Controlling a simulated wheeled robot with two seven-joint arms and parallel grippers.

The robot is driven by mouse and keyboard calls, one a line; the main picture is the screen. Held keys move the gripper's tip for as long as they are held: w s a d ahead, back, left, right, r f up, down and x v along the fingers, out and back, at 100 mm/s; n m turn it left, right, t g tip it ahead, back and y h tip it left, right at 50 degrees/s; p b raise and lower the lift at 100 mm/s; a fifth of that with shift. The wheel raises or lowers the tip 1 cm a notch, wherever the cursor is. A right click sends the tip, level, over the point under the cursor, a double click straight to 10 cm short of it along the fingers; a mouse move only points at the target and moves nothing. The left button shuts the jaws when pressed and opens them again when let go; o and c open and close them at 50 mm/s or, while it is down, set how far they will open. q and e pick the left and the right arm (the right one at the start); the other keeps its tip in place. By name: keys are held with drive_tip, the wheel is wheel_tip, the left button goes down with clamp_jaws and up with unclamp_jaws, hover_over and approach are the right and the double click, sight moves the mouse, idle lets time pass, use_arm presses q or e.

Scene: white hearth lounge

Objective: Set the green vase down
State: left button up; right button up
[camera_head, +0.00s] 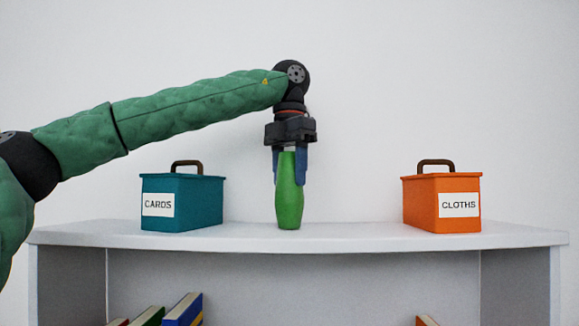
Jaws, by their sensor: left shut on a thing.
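The green vase (289,200) is upright above or on the white shelf top (340,238), between the two boxes. Its base meets the shelf surface in the picture, but I cannot tell whether it touches. My left gripper (290,178) points straight down and is shut on the upper part of the vase, with a blue finger on each side. The vase's top is partly hidden by the gripper. My right gripper is not in view.
A teal box labelled CARDS (200,205) stands left of the vase. An orange box labelled CLOTHS (420,207) stands to the right. Both have raised brown handles. The shelf top is bare between vase and boxes. Several books (183,310) are below.

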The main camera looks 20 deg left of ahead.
use_arm(q)
drive_tip(key=shift+s, duration=0.1)
drive_tip(key=shift+d+f, duration=0.15)
drive_tip(key=shift+f, duration=0.05)
drive_tip(key=o, duration=1.1)
drive_tip(key=shift+w, duration=0.2)
drive_tip(key=shift+s+r, duration=0.1)
drive_tip(key=shift+s, duration=0.05)
drive_tip(key=shift+r, duration=0.2)
drive_tip(key=shift+r+b, duration=0.15)
drive_tip(key=shift+b, duration=0.2)
wheel_tip(320, 180, up, 12)
drive_tip(key=shift+f, duration=0.25)
